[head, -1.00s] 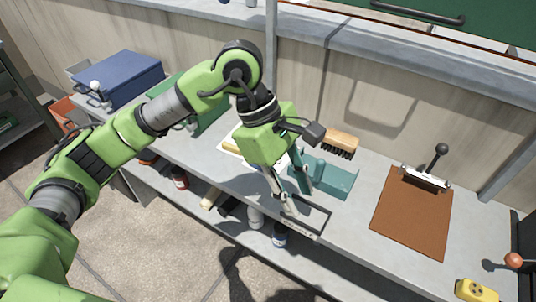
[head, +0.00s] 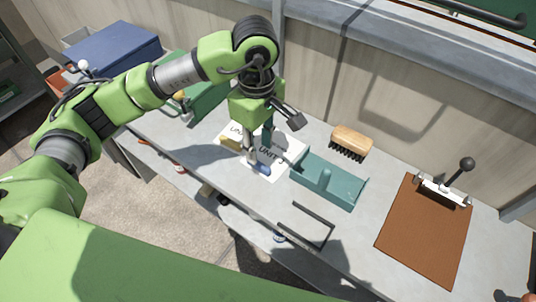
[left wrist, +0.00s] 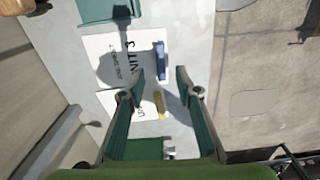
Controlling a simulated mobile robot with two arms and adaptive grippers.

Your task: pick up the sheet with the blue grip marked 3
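The white sheet with the blue grip (head: 290,145) lies flat on the grey bench, left of a teal tray. It also shows in the left wrist view (left wrist: 108,48), where its print reads UNIT 3. Its blue grip (left wrist: 160,61) is a short bar along one edge; it also shows in the head view (head: 262,169). My left gripper (left wrist: 160,75) is open and empty, with its two fingers apart on either side of the blue grip's line. In the head view the left gripper (head: 257,160) is above the sheet and partly hides it. My right gripper is not in view.
A second sheet with a yellow grip (left wrist: 159,104) lies beside it. The teal tray (head: 335,185), a wooden brush (head: 352,140) and a brown clipboard (head: 425,235) are to the right. A blue box (head: 115,57) stands at the far left. A wall runs behind.

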